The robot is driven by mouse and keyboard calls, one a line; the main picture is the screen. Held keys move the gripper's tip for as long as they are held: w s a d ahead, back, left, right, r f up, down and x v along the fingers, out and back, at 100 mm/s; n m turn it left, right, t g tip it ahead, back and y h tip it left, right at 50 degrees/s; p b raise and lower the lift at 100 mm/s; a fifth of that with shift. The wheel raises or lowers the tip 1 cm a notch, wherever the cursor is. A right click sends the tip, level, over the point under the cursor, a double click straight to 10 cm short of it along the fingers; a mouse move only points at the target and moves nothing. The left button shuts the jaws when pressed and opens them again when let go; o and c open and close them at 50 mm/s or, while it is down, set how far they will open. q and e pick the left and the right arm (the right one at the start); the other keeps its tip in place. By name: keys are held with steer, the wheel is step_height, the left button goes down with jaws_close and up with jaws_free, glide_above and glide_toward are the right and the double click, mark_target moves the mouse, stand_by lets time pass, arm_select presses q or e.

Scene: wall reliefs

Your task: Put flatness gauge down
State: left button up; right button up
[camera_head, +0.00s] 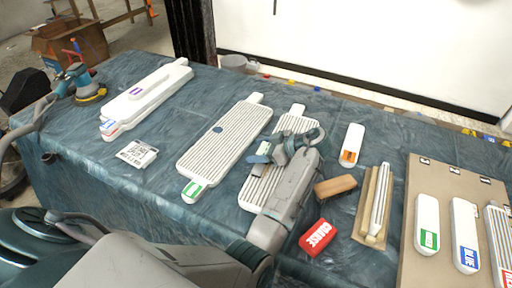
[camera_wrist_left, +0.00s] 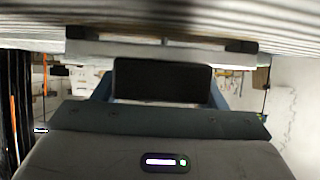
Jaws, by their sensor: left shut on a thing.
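My left gripper (camera_head: 284,150) is low over the right-hand ribbed white panel (camera_head: 257,190) on the cloth-covered table. In the left wrist view, its fingers (camera_wrist_left: 160,92) are shut on a dark block (camera_wrist_left: 160,77), which seems to be the handle of the flatness gauge. A pale bar with black ends (camera_wrist_left: 160,50), seemingly the gauge's bar, lies just beyond, close against the ribbed surface (camera_wrist_left: 160,14). I cannot tell whether it touches. In the head view, the gripper mostly hides the gauge. My right gripper is not in view.
Another ribbed panel (camera_head: 226,140) lies to the left, with stacked white panels (camera_head: 150,92) beyond. A red block (camera_head: 317,237), a brown block (camera_head: 335,186) and a wooden holder (camera_head: 374,205) lie close on the right. Bare cloth (camera_head: 160,190) shows front left.

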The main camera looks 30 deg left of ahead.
arm_select(q)
steer(key=shift+a+f, duration=0.1)
steer(key=shift+a, duration=0.1)
steer(key=shift+d+r, duration=0.2)
steer(key=shift+d, duration=0.55)
steer(key=shift+f, duration=0.1)
steer(key=o, duration=0.9)
steer(key=shift+a, duration=0.3)
steer(key=shift+o, duration=1.3)
steer(key=shift+f, duration=0.1)
steer(key=shift+d, duration=0.1)
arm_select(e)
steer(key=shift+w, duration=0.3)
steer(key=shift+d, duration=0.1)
